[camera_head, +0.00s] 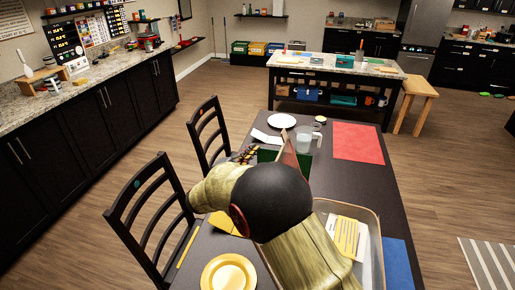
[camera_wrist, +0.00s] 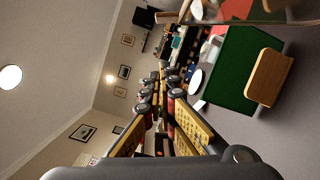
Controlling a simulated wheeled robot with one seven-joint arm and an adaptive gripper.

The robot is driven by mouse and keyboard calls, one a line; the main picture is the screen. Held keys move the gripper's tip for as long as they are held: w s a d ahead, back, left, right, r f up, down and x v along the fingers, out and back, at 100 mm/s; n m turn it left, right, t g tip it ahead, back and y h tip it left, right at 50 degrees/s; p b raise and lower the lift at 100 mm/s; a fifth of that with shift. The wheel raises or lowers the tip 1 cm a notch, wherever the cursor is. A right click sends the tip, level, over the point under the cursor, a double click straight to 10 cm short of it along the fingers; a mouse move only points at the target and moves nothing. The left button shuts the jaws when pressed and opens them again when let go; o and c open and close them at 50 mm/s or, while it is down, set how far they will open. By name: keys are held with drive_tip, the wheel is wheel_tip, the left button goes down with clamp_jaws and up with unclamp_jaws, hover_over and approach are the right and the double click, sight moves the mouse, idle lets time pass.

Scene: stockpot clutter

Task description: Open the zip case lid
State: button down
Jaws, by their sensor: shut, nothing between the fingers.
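I cannot pick out a zip case for certain in either view. A dark green flat thing (camera_wrist: 230,68) lies on the dark table in the wrist view, with a tan rounded block (camera_wrist: 268,77) on or against its edge; whether it is the case or a mat I cannot tell. In the head view only a bit of green (camera_head: 266,156) shows behind my arm. My gripper (camera_wrist: 163,78) points along the table in the wrist view, shut and empty, apart from the green thing. In the head view my arm hides much of this area.
A white plate (camera_head: 281,120), a clear pitcher (camera_head: 303,139) and a red mat (camera_head: 357,141) stand beyond my arm. A tray (camera_head: 376,240) with a yellow-and-white booklet (camera_head: 348,237) is at right, a yellow bowl (camera_head: 229,273) in front. Chairs (camera_head: 150,215) line the left side.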

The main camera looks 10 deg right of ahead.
drive_tip(key=w+d+r+b, duration=0.1)
drive_tip(key=w+d, duration=0.3)
drive_tip(key=d, duration=0.4)
drive_tip(key=shift+w+d+r+b, duration=0.3)
drive_tip(key=shift+d+r+b, duration=0.1)
drive_tip(key=shift+b, duration=0.25)
drive_tip(key=shift+s+d+r+m+g+b, duration=0.1)
drive_tip(key=shift+s+d+r+m+b, duration=0.45)
drive_tip(key=shift+d, duration=0.45)
drive_tip(key=shift+s+d+r+m+g+b, duration=0.1)
drive_tip(key=shift+s+d+r+m+b, duration=0.25)
drive_tip(key=shift+d+b, duration=0.5)
drive_tip(key=shift+s+d+r+m+g+b, duration=0.1)
drive_tip(key=shift+s+d+r+m+b, duration=0.35)
drive_tip(key=shift+d, duration=0.7)
drive_tip(key=shift+a+f, duration=0.1)
